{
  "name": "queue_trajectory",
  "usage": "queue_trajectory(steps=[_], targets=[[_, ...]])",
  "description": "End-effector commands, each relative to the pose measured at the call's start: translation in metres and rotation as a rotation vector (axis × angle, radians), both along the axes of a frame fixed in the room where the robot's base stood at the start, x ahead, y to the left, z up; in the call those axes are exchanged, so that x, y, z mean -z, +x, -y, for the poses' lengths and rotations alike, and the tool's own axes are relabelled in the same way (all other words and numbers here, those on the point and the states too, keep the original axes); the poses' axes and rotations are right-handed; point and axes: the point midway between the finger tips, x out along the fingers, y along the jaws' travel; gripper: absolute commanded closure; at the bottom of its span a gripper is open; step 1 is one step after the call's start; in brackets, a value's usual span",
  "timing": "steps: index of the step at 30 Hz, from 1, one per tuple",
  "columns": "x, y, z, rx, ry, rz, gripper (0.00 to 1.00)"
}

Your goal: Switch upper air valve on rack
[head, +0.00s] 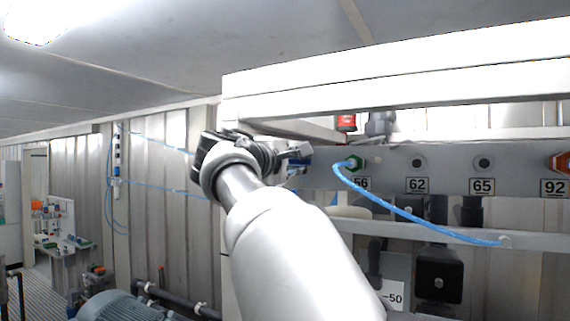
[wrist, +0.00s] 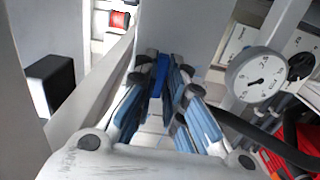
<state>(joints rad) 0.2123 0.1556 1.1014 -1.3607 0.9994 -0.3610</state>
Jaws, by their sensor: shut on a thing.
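The upper air valve shows as a small blue handle (wrist: 158,75) between my fingertips in the wrist view. My gripper (wrist: 164,85) is shut on this blue handle, with its blue-padded fingers on both sides of it. In the head view my gripper (head: 298,160) is at the left end of the rack's grey panel (head: 450,160), left of the label 56. The fingers and my arm hide most of the valve there, so I cannot tell how far the handle is turned.
A round pressure gauge (wrist: 257,77) is close to the right of my fingers, with a dark hose (wrist: 265,138) below it. A green fitting (head: 355,162) with a blue air hose (head: 415,217) is right of my gripper. A white beam (head: 400,75) runs above.

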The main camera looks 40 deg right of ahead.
Motion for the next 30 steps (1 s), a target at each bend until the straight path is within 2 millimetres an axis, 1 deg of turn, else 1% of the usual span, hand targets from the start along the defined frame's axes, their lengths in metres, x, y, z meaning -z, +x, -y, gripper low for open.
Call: queue_trajectory(steps=[5, 6, 15, 25, 28, 30], targets=[[0.0, 0.0, 0.0, 0.0, 0.001, 0.003, 1.0], [0.0, 0.0, 0.0, 0.0, 0.001, 0.003, 0.89], [0.0, 0.0, 0.0, 0.0, 0.0, 0.001, 0.69], [0.0, -0.001, -0.002, -0.001, 0.0, 0.001, 0.69], [0.0, -0.004, -0.01, -0.001, 0.0, 0.001, 0.69], [-0.001, -0.008, -0.021, -0.004, -0.001, 0.001, 0.69]])
